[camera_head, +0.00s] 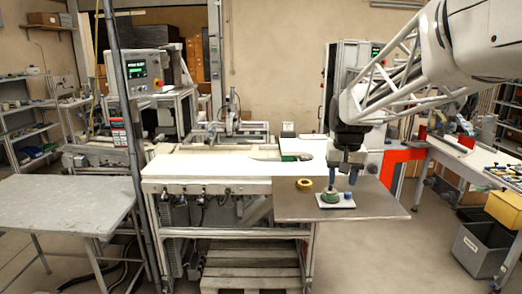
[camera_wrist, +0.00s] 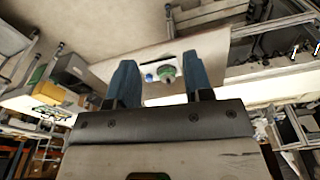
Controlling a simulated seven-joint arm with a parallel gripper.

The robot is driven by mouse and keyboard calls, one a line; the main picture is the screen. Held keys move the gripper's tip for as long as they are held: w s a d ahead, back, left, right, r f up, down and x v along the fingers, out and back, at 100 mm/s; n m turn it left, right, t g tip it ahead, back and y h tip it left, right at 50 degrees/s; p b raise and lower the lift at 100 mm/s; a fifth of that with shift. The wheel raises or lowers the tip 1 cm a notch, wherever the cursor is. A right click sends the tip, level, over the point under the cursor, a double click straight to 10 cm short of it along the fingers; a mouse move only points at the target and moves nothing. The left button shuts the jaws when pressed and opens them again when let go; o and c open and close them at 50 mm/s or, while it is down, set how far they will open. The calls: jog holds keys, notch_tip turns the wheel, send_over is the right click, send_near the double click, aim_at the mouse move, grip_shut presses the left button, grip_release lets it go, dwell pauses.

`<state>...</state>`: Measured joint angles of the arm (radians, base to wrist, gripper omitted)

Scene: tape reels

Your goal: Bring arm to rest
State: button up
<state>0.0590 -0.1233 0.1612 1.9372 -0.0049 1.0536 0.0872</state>
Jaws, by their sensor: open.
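My gripper (camera_head: 344,177) hangs from my white arm above the brown board at the right end of the table. Its two blue fingers are apart, with nothing between them; in the wrist view the open gripper (camera_wrist: 158,85) points toward the board. Below it, a green reel (camera_head: 331,197) and a small blue piece (camera_head: 347,195) rest on a white plate (camera_head: 336,206). In the wrist view the green reel (camera_wrist: 167,73) and blue piece (camera_wrist: 149,78) show beyond the fingertips. A yellow reel (camera_head: 304,184) lies on the board left of the plate.
The brown board (camera_head: 385,205) has bare room right of the plate. The white table (camera_head: 210,168) is mostly clear, with a green-ended item (camera_head: 288,157) near its back right. A grey table (camera_head: 65,205) stands left. A yellow bin (camera_head: 505,208) stands right.

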jog(key=s+a+f, duration=0.1)
jog(key=s+f, duration=0.1)
jog(key=s, duration=0.9)
jog(key=s+a+f+n+t, duration=0.1)
jog(key=s+f, duration=0.2)
jog(key=s, duration=0.8)
jog(key=s+a+f, duration=0.1)
jog(key=s+f, duration=0.2)
jog(key=s, duration=0.8)
jog(key=shift+s+a, duration=0.2)
jog(key=shift+s, duration=0.15)
